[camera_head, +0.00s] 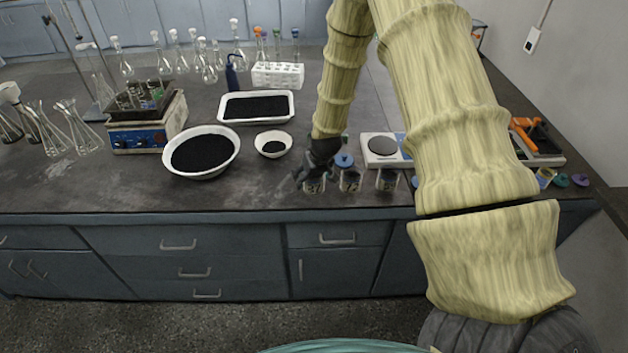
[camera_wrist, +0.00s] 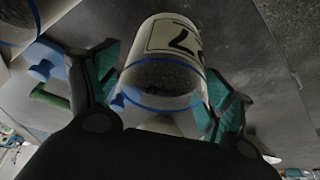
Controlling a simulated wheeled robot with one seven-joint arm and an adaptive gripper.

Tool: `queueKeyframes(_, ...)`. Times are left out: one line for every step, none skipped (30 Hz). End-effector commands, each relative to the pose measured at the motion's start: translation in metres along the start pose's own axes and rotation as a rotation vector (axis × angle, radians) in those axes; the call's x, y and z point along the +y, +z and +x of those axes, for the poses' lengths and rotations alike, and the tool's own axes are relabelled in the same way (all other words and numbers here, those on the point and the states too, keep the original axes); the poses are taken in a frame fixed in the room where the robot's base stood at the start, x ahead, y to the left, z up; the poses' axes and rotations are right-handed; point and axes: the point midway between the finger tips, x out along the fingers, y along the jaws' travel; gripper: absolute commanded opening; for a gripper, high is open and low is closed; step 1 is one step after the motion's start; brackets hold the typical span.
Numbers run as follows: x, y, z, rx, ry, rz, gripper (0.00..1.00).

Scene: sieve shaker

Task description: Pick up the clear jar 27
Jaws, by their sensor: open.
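The clear jar 27 (camera_head: 314,187) stands near the front edge of the bench and holds dark material; its label reads 27. My gripper (camera_head: 318,168) is over it and hides its upper part. In the wrist view, my gripper (camera_wrist: 163,88) is open, with a teal-padded finger on either side of a jar (camera_wrist: 175,62) with a pale label and blue rings. The label is partly cut off there. I cannot tell whether the fingers touch the glass.
Two similar labelled jars, a middle one (camera_head: 349,181) and a right one (camera_head: 387,180), stand close to the right. A blue lid (camera_head: 344,160) and a balance (camera_head: 383,148) are behind them. A small white bowl (camera_head: 273,136) and a large bowl (camera_head: 176,170) are to the left.

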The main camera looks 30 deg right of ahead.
Motion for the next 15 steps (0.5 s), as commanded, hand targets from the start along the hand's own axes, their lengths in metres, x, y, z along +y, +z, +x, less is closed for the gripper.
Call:
queueKeyframes(0.0001, -0.0003, 0.0011, 0.000, 0.000, 0.000, 0.81)
queueKeyframes(0.0001, -0.0003, 0.0017, 0.000, 0.000, 0.000, 0.81)
queueKeyframes(0.0001, -0.0002, 0.0023, 0.000, 0.000, 0.000, 0.81)
queueKeyframes(0.0000, -0.0002, 0.0025, 0.000, 0.000, 0.000, 0.81)
queueKeyframes(0.0000, -0.0001, 0.0026, 0.000, 0.000, 0.000, 0.81)
queueKeyframes(0.0000, -0.0001, 0.0027, 0.000, 0.000, 0.000, 0.81)
queueKeyframes(0.0000, -0.0001, 0.0027, 0.000, 0.000, 0.000, 0.81)
queueKeyframes(0.0000, -0.0001, 0.0026, 0.000, 0.000, 0.000, 0.81)
queueKeyframes(-0.0001, -0.0001, 0.0026, 0.000, 0.000, 0.000, 0.81)
queueKeyframes(-0.0001, 0.0000, 0.0026, 0.000, 0.000, 0.000, 0.77)
queueKeyframes(-0.0001, 0.0000, 0.0026, 0.000, 0.000, 0.000, 0.72)
queueKeyframes(-0.0001, 0.0000, 0.0026, 0.000, 0.000, 0.000, 0.65)
queueKeyframes(-0.0001, 0.0000, 0.0026, 0.000, 0.000, 0.000, 0.59)
queueKeyframes(-0.0001, 0.0000, 0.0026, 0.000, 0.000, 0.000, 0.54)
queueKeyframes(-0.0001, 0.0000, 0.0025, 0.000, 0.000, 0.000, 0.46)
